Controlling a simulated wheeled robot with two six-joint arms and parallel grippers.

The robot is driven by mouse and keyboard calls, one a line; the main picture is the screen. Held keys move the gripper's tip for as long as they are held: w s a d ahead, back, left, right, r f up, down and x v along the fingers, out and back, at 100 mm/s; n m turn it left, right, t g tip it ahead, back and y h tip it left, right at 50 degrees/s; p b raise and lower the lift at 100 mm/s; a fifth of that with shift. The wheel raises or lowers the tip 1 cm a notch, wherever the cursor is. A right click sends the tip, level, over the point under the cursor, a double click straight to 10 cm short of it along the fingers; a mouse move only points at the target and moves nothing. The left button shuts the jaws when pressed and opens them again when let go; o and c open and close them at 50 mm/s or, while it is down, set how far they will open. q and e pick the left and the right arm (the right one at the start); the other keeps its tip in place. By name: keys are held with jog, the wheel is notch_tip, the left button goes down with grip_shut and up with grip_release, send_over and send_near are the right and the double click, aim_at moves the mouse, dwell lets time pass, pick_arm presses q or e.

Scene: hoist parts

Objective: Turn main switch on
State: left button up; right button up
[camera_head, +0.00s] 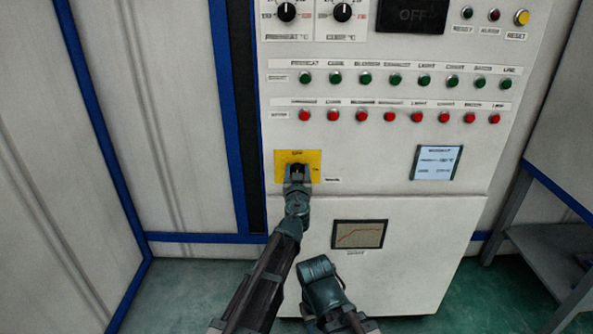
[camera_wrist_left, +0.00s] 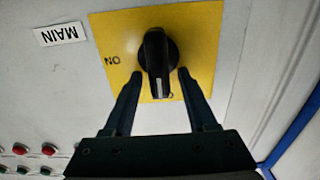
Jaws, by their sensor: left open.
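The main switch is a black rotary knob (camera_wrist_left: 154,52) on a yellow plate (camera_wrist_left: 205,35), with a white line at its lower end in the left wrist view. The word ON is printed on the plate to the left of the knob. In the head view the yellow plate (camera_head: 283,157) is on the white cabinet, and my gripper hides most of the knob. My left gripper (camera_head: 297,170) is at the plate. In the left wrist view its fingers (camera_wrist_left: 160,74) are apart, one on each side of the knob's lower end. Firm contact cannot be told.
Rows of green buttons (camera_head: 395,79) and red buttons (camera_head: 389,117) are above the plate on the cabinet (camera_head: 380,210). A small screen (camera_head: 436,162) is to the right. A grey bench (camera_head: 555,245) stands at right.

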pick_arm(q)
grip_shut()
jog(key=m, duration=0.2)
jog(key=d+m, duration=0.1)
jog(key=m, duration=0.2)
jog(key=shift+f, duration=0.1)
jog(key=m, duration=0.3)
jog(key=m+b, duration=0.1)
jog(key=shift+d+f+m, duration=0.3)
jog(key=shift+d, duration=0.05)
jog(key=shift+d+f+m+b, duration=0.1)
jog(key=shift+f+m+b, duration=0.1)
jog(key=shift+m, duration=1.15)
jog(key=shift+a+f+m+b, duration=0.1)
jog(key=shift+f+m+b, duration=0.15)
jog(key=shift+m, duration=1.15)
jog(key=shift+d+f+m+b, duration=0.1)
jog(key=shift+f+m+b, duration=0.1)
jog(key=shift+m, duration=1.15)
jog(key=shift+w, duration=0.1)
